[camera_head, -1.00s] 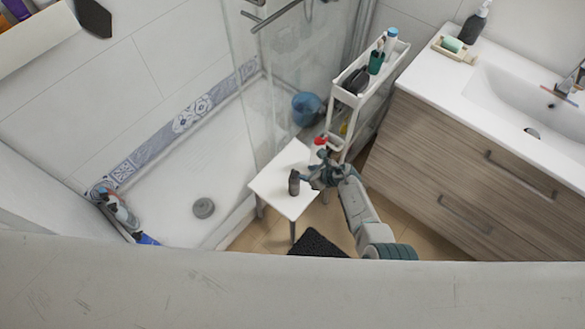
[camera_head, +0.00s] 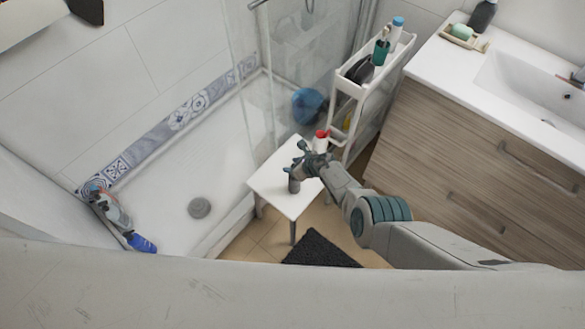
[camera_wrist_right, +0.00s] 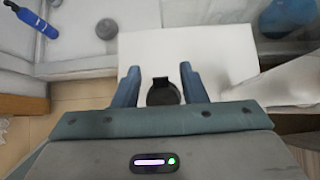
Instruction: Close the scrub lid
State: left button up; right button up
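A small dark grey scrub bottle (camera_head: 294,184) stands upright on a white stool (camera_head: 266,182). My right gripper (camera_head: 302,155) is above and just behind the bottle in the head view. In the right wrist view, my right gripper (camera_wrist_right: 160,76) is open, with one blue finger on each side of the bottle's black top (camera_wrist_right: 163,93) and visible gaps between. The top is roundish with a small tab at its far side; I cannot tell clearly how far the lid is open. My left gripper is not in view.
A red-topped container (camera_head: 320,142) is just behind my right gripper. A white cart (camera_head: 345,119) with bottles stands behind the stool, beside the wooden vanity (camera_head: 455,145). A glass shower screen is behind the stool. A dark mat (camera_head: 318,250) lies on the floor.

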jog(key=shift+a, duration=0.1)
grip_shut()
jog(key=shift+w+f, duration=0.1)
jog(key=shift+a+f+g+h, duration=0.1)
jog(key=shift+a+g+h, duration=0.1)
jog(key=shift+g+h, duration=0.15)
jog(key=shift+w+f+g+h+b, duration=0.1)
jog(key=shift+f+g+h+b, duration=0.2)
jog(key=shift+h+b, duration=0.15)
jog(key=shift+a, duration=0.1)
jog(key=shift+h, duration=0.3)
